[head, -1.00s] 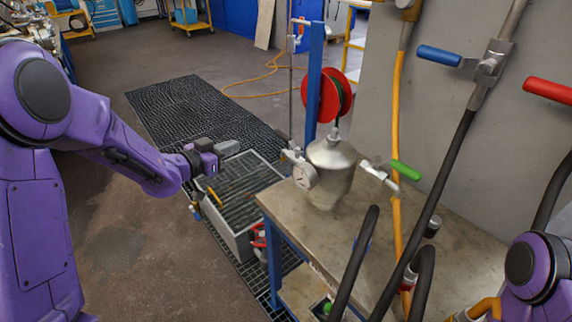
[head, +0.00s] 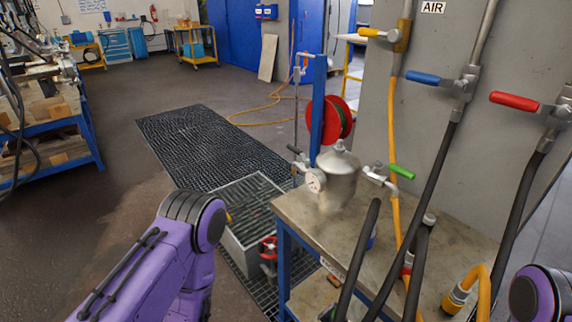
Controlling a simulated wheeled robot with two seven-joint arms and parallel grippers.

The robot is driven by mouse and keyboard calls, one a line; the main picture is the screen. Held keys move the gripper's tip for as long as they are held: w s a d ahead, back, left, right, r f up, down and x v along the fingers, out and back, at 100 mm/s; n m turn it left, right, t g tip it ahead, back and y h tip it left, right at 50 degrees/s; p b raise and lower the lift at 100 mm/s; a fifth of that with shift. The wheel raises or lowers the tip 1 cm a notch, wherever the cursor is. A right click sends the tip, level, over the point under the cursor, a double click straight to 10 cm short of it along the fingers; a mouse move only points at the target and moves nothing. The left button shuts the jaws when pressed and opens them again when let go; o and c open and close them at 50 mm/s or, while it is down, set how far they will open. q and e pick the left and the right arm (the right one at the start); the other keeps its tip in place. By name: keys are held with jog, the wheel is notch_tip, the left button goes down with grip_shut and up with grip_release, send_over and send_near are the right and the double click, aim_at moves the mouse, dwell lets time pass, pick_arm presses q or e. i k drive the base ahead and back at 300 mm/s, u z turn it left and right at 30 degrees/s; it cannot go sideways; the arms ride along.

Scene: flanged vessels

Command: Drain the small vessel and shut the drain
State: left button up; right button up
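The small vessel (head: 340,180) is a grey metal pot with a domed lid, upright on the near bench's left end. A round white gauge (head: 315,181) is on its left side, with a dark-handled lever (head: 293,149) just above and left of it. A green-handled valve (head: 400,171) is on its right side, its handle slanting down to the right. I cannot see any liquid flowing. My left arm rises from the bottom, left of the bench, and its gripper is out of view. Only a piece of my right arm shows at the lower right, without its gripper.
The bench (head: 410,235) carries black hoses. A grated sump (head: 248,203) lies left of it, with a red-handled fitting (head: 268,246) at its near end. Blue (head: 423,78) and red (head: 514,101) valve handles hang along the wall. Open floor lies to the left.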

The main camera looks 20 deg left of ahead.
aim_at(295, 149)
jog(key=z, duration=0.1)
jog(key=k, duration=0.1)
jog(key=u, duration=1.75)
jog(key=i, duration=2.85)
jog(key=z, duration=3.9)
